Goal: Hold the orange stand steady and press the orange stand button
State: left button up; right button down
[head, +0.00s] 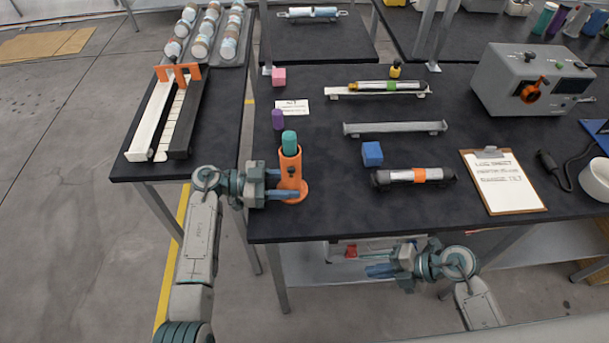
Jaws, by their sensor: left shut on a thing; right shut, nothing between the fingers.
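The orange stand (290,165) stands upright near the front left corner of the middle table. A teal cylinder (289,141) sticks up out of its top. I cannot tell whether this cylinder is the button; no other button shows on the stand. My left gripper (287,184) comes from the left and is shut on the stand's lower body, with its fingers in front of part of it. My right gripper (370,271) is shut and empty, in front of the table's front edge, pointing left, well apart from the stand.
A purple block (277,119) and a pink block (279,77) stand behind the stand. A blue block (372,153) and a dark holder with a tube (413,177) lie to its right. A clipboard (503,182) and grey machine (532,80) are farther right.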

jog(key=w+r, duration=0.1)
jog(key=r, duration=0.2)
jog(key=w+r+n+y, duration=0.1)
jog(key=w+r, duration=0.1)
jog(key=r, duration=0.2)
jog(key=w+r+t+y, duration=0.1)
jog(key=w+r, duration=0.1)
jog(key=r, duration=0.1)
jog(key=shift+a+r, duration=0.4)
jog(key=w+r+t+y, duration=0.1)
jog(key=w+r+y, duration=0.3)
jog(key=r, duration=0.7)
jog(key=shift+a+f+n+g+y, duration=0.3)
jog(key=shift+a+n, duration=0.35)
jog(key=shift+a, duration=0.3)
jog(key=shift+a+f+n+g+y, duration=0.15)
jog(key=shift+a+f+n+g, duration=0.25)
jog(key=shift+a+n, duration=0.4)
jog(key=shift+a+f+n+g+y, duration=0.25)
jog(key=shift+a+n+g, duration=0.25)
jog(key=shift+a, duration=0.55)
